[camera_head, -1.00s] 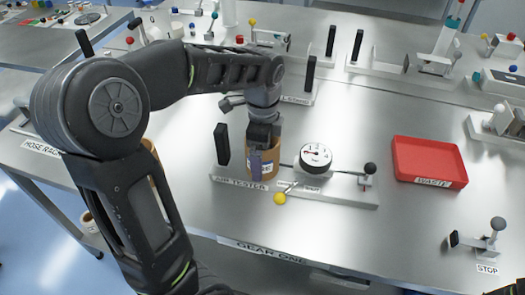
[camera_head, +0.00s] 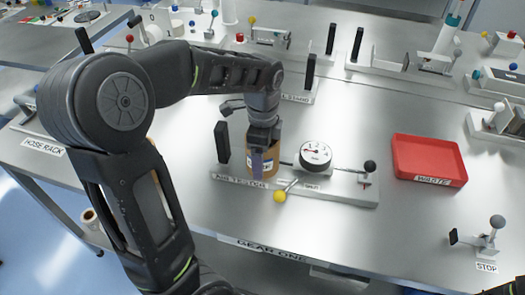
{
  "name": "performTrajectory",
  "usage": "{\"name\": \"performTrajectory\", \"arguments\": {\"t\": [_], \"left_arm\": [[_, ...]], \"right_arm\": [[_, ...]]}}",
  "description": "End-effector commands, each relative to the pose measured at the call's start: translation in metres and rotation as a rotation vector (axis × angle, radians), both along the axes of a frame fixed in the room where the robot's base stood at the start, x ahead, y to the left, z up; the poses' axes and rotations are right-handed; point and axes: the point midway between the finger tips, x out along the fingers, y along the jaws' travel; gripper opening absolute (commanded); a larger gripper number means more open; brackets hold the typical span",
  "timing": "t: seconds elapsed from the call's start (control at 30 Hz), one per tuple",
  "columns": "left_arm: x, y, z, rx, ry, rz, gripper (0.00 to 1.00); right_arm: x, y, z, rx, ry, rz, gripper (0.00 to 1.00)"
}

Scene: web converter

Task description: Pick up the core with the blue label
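A brown cylindrical core (camera_head: 271,162) with a partly visible white-and-blue label stands upright on the plate of the air tester (camera_head: 325,191). My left gripper (camera_head: 261,160) points down at the core from above, and one finger shows in front of its near side. The other finger is hidden, so I cannot tell whether the gripper grips the core. Only a dark bit of what looks like my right arm shows in the bottom right corner; its gripper is out of view.
A round gauge (camera_head: 315,154) and a lever with a yellow knob (camera_head: 280,196) stand close to the core. A black upright block (camera_head: 222,142) is left of it. A red waste tray (camera_head: 429,160) lies right. Bare table lies between the tester and the STOP lever (camera_head: 497,223).

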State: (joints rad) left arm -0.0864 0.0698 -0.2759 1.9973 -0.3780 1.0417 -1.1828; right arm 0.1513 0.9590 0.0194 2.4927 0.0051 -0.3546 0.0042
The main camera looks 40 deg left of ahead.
Motion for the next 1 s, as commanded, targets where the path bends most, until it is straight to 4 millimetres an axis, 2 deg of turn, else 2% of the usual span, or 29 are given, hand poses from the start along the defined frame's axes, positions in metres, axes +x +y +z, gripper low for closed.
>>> {"name": "performTrajectory", "arguments": {"t": [0.07, 0.53, 0.83, 1.0], "left_arm": [[0.0, 0.0, 0.0, 0.0, 0.0, 0.0, 0.74], [0.0, 0.0, 0.0, 0.0, 0.0, 0.0, 0.35], [0.0, 0.0, 0.003, 0.0, -0.001, 0.0, 0.35], [0.001, 0.0, 0.021, 0.0, -0.005, 0.0, 0.35]], "right_arm": [[0.0, 0.0, 0.0, 0.0, 0.0, 0.0, 0.36], [0.0, 0.0, 0.0, 0.0, 0.0, 0.0, 0.36], [0.0, 0.0, 0.0, 0.0, 0.0, 0.0, 0.36], [0.0, 0.0, -0.003, 0.001, -0.001, 0.0, 0.36]]}}
